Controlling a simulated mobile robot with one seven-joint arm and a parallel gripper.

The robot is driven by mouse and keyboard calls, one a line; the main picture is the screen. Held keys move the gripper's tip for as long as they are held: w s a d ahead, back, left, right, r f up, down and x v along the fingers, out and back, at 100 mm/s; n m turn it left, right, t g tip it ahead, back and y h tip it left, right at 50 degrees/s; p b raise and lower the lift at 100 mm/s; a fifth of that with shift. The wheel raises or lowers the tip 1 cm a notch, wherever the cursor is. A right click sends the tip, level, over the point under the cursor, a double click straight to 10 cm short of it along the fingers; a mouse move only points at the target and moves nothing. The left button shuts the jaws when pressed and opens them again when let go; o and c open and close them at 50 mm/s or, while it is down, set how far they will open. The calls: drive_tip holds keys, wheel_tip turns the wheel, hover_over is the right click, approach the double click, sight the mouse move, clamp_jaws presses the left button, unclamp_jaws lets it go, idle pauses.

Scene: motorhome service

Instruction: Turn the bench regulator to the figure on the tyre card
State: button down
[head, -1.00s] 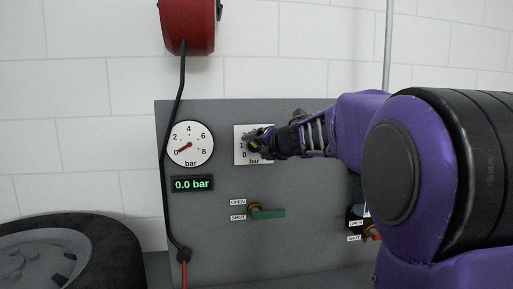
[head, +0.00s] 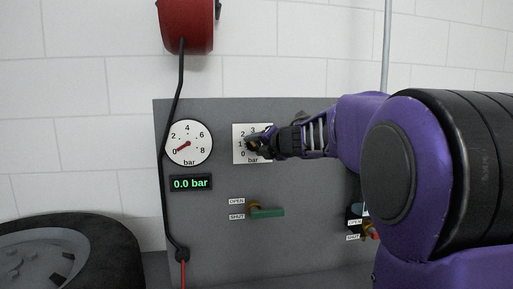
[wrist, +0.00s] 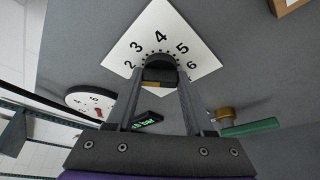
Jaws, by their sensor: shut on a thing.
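The bench regulator is a dark knob (wrist: 160,68) on a white scale plate (head: 239,131) marked in bar, mounted on the grey panel. My gripper (head: 258,146) is at the knob and shut on it; in the wrist view its two fingers (wrist: 158,84) stand on either side of the knob. The gripper covers part of the plate in the head view, and I cannot tell the exact setting. No tyre card can be made out.
A round gauge (head: 189,142) has its needle near 0, above a display (head: 191,183) reading 0.0 bar. A green-handled valve (head: 266,212) sits below the plate. A red reel (head: 186,25) with a black hose hangs above; a tyre (head: 110,235) lies at left.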

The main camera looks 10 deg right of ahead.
drive_tip(key=m+b, duration=0.1)
drive_tip(key=m+t+y+b, duration=0.1)
drive_tip(key=m, duration=0.1)
drive_tip(key=m+y+b, duration=0.1)
drive_tip(key=m, duration=0.1)
drive_tip(key=shift+f+t, duration=0.3)
drive_tip(key=shift+t, duration=0.1)
drive_tip(key=m+t+b, duration=0.1)
drive_tip(key=m+b, duration=0.2)
drive_tip(key=m, duration=0.2)
drive_tip(key=shift+f+t+y+b, duration=0.15)
drive_tip(key=shift+t+y+b, duration=0.15)
drive_tip(key=shift+t+b, duration=0.1)
drive_tip(key=m+t+b, duration=0.1)
drive_tip(key=m, duration=0.1)
drive_tip(key=m+t+h+b, duration=0.1)
drive_tip(key=m+b, duration=0.1)
drive_tip(key=m, duration=0.1)
drive_tip(key=m+h, duration=0.1)
drive_tip(key=m, duration=0.2)
drive_tip(key=m+t+h, duration=0.1)
drive_tip(key=m, duration=0.2)
drive_tip(key=shift+a+m+t, duration=0.1)
drive_tip(key=shift+m+t, duration=0.2)
drive_tip(key=shift+m, duration=0.1)
drive_tip(key=shift+m+h, duration=0.3)
drive_tip(key=shift+h, duration=0.1)
drive_tip(key=shift+c, duration=1.4)
unclamp_jaws()
